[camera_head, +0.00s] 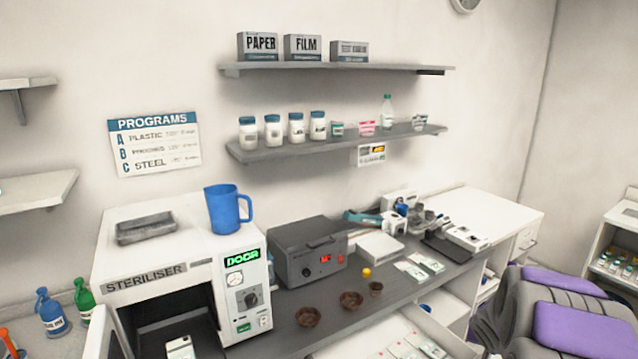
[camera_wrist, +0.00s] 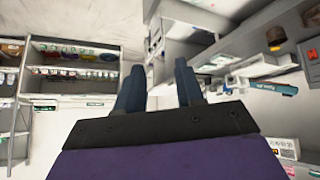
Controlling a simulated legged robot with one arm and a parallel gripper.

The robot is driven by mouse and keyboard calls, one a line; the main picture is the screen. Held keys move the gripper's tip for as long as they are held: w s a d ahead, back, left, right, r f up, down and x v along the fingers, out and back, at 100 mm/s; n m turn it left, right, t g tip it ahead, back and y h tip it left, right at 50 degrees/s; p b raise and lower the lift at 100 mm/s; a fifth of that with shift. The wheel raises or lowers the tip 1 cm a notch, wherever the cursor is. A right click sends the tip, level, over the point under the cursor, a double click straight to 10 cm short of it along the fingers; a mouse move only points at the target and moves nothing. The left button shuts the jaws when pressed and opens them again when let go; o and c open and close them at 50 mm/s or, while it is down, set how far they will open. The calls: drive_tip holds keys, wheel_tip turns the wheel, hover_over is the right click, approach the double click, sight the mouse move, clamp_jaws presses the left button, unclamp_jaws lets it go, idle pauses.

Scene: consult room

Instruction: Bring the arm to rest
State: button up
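My gripper (camera_wrist: 159,66) shows in the wrist view as two dark blue fingers standing apart above a black mount and a purple body. The gap between the fingers is empty, with pale furniture and wall behind it. Nothing touches either finger. I cannot make out the gripper in the head view.
The grey worktop (camera_head: 335,330) holds a white steriliser (camera_head: 140,302), a blue jug (camera_head: 228,209) on top of it, a grey control box (camera_head: 309,250) and several small brown bowls. Wall shelves (camera_head: 330,67) hang above. In the wrist view, a stocked shelf unit (camera_wrist: 72,71) stands left.

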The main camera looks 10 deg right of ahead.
drive_tip(key=s+a+r+n+g+y, duration=0.1)
drive_tip(key=s+a+r+g, duration=0.15)
drive_tip(key=s+a, duration=0.55)
drive_tip(key=s+a+r+n+g+y, duration=0.1)
drive_tip(key=s+a+r+n+g, duration=0.3)
drive_tip(key=a, duration=0.8)
drive_tip(key=s+a+n+g+y, duration=0.1)
drive_tip(key=s+a+n+y, duration=0.1)
drive_tip(key=s+a, duration=1.5)
drive_tip(key=s+y, duration=0.1)
drive_tip(key=s, duration=0.1)
drive_tip(key=shift+s, duration=0.4)
